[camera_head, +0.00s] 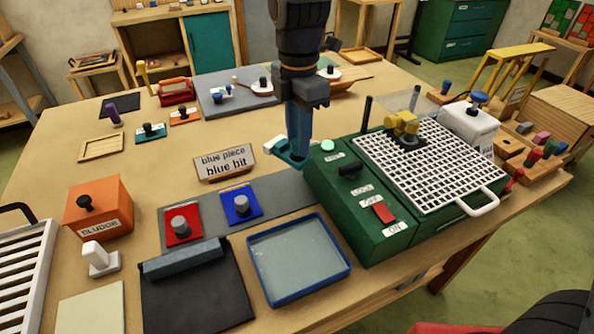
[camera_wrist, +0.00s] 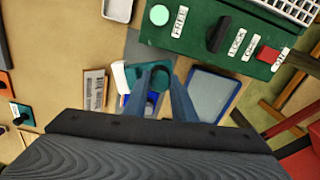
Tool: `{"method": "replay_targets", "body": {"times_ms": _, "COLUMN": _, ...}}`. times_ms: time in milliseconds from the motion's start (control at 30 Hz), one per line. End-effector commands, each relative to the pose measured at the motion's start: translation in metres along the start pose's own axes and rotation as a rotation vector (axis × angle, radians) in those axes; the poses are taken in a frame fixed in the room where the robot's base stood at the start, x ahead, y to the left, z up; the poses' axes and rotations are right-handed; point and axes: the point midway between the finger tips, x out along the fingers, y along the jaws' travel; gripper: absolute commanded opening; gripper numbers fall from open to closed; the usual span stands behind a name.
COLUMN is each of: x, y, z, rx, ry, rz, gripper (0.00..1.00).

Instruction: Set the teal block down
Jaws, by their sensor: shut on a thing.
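The teal block (camera_head: 285,154) is in my gripper (camera_head: 297,150), left of the green machine and behind the blue tray. My gripper is shut on it, pointing down, and the fingers hide part of it. In the wrist view the teal block (camera_wrist: 134,80) shows between and beside the fingers of my gripper (camera_wrist: 160,82), with a dark round part at the fingers. A white piece shows at the block's left side. It looks held above the table; I cannot tell the exact gap.
The green machine (camera_head: 335,215) with its white grid stands close on the right. A sign (camera_head: 224,164) reading "blue piece, blue bit" stands to the left. In front are a red tile (camera_head: 183,237), a blue tile (camera_head: 252,208) on a grey strip, and the blue tray (camera_head: 298,262).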

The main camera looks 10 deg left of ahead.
Motion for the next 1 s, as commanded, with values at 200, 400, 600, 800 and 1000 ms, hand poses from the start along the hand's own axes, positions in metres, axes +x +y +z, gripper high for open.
{"method": "replay_targets", "body": {"times_ms": 200, "x": 0.046, "y": -0.001, "z": 0.000, "rx": 0.001, "ry": 0.001, "rz": -0.004, "gripper": 0.04}}
{"method": "replay_targets", "body": {"times_ms": 400, "x": 0.063, "y": -0.001, "z": 0.000, "rx": 0.001, "ry": 0.000, "rz": -0.001, "gripper": 0.04}}
{"method": "replay_targets", "body": {"times_ms": 600, "x": 0.087, "y": -0.002, "z": 0.000, "rx": 0.001, "ry": 0.001, "rz": -0.003, "gripper": 0.04}}
{"method": "replay_targets", "body": {"times_ms": 800, "x": 0.105, "y": -0.001, "z": 0.000, "rx": 0.001, "ry": 0.000, "rz": 0.000, "gripper": 0.04}}
{"method": "replay_targets", "body": {"times_ms": 1000, "x": 0.106, "y": 0.000, "z": 0.000, "rx": 0.001, "ry": 0.000, "rz": 0.002, "gripper": 0.04}}
